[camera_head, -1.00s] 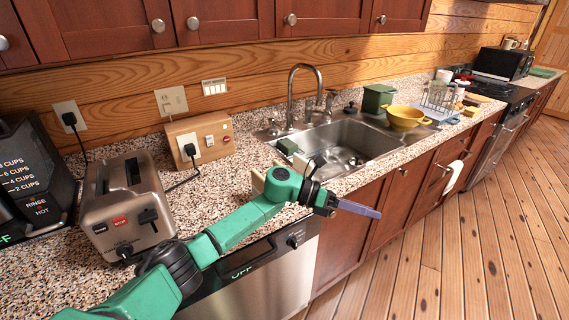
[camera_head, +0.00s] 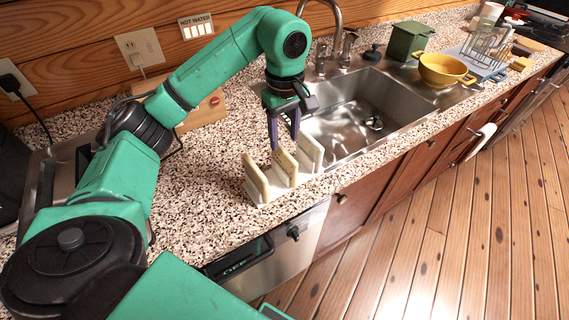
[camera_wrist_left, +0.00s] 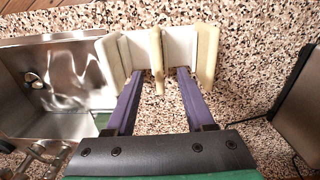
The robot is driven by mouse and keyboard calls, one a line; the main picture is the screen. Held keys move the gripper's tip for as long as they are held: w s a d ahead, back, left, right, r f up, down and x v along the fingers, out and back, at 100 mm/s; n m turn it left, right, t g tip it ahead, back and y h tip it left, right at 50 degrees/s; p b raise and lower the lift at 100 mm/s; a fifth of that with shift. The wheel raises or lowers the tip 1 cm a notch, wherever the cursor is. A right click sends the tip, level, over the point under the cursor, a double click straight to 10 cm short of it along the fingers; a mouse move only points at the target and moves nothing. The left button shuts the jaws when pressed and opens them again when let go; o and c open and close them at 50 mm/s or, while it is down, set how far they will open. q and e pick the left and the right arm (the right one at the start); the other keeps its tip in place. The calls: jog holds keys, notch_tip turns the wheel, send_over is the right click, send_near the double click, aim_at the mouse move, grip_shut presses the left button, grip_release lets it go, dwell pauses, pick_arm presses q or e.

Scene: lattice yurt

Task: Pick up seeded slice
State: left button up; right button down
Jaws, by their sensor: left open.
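A pale rack (camera_head: 270,190) stands on the speckled counter and holds three upright bread slices. The middle slice (camera_head: 286,164) seems to have a few dark specks, so it may be the seeded slice. The other two are the left slice (camera_head: 256,178) and the right slice (camera_head: 311,151). My left gripper (camera_head: 284,143) points down over the rack, open. In the left wrist view, its fingers (camera_wrist_left: 160,72) lie on either side of the middle slice (camera_wrist_left: 157,62), with gaps visible. My right gripper is out of view.
A steel sink (camera_head: 395,100) lies right of the rack. A yellow colander (camera_head: 443,72), green canister (camera_head: 408,42) and wire dish rack (camera_head: 486,48) stand beyond. A toaster (camera_head: 75,170), partly hidden by my arm, is at left. The counter's front edge is close to the rack.

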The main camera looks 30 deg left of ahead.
aim_at(284, 150)
pick_arm(q)
jog(key=f, duration=0.1)
jog(key=f+p, duration=0.1)
jog(key=w+f+p, duration=0.1)
jog(key=f, duration=0.1)
jog(key=shift+a+f, duration=0.1)
jog(key=shift+a, duration=0.25)
jog(key=f, duration=0.1)
jog(key=f+p, duration=0.1)
jog(key=shift+s+d+f+p, duration=0.2)
jog(key=shift+s+f+p, duration=0.1)
jog(key=shift+f, duration=0.5)
jog(key=shift+w, duration=0.1)
grip_shut()
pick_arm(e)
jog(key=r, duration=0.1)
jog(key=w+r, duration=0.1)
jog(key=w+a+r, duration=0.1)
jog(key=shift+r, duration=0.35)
